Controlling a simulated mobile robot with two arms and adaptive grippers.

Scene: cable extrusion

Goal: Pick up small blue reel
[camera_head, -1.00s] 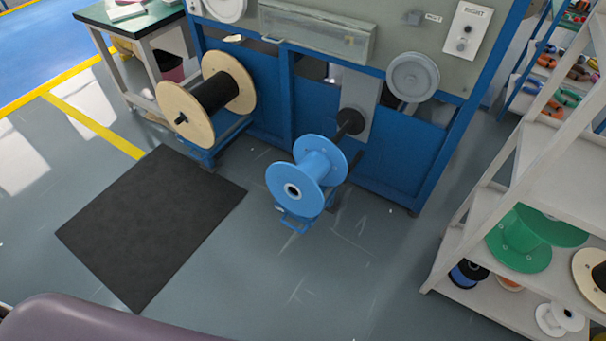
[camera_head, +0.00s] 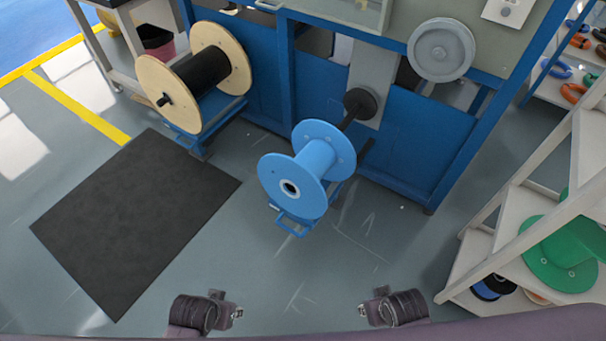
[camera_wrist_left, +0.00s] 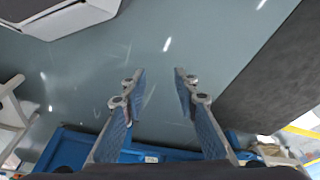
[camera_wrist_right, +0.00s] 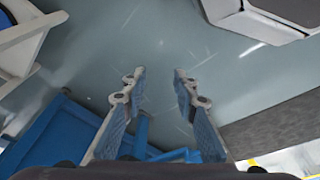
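The small blue reel (camera_head: 312,163) sits on a black shaft at the front of the blue machine, its axis pointing toward me and to the left. A blue bracket stands under it. My left gripper (camera_head: 238,313) and right gripper (camera_head: 362,312) are low in the head view, in front of the reel and apart from it. The left wrist view shows the left gripper's fingers (camera_wrist_left: 160,80) spread with nothing between them. The right wrist view shows the right gripper's fingers (camera_wrist_right: 157,80) spread and empty too.
A wooden reel with black cable (camera_head: 200,82) is mounted left of the blue reel. A dark mat (camera_head: 135,225) lies on the floor at left. A white shelf (camera_head: 530,200) with a green reel (camera_head: 560,250) stands at right. Floor in front of the blue reel is clear.

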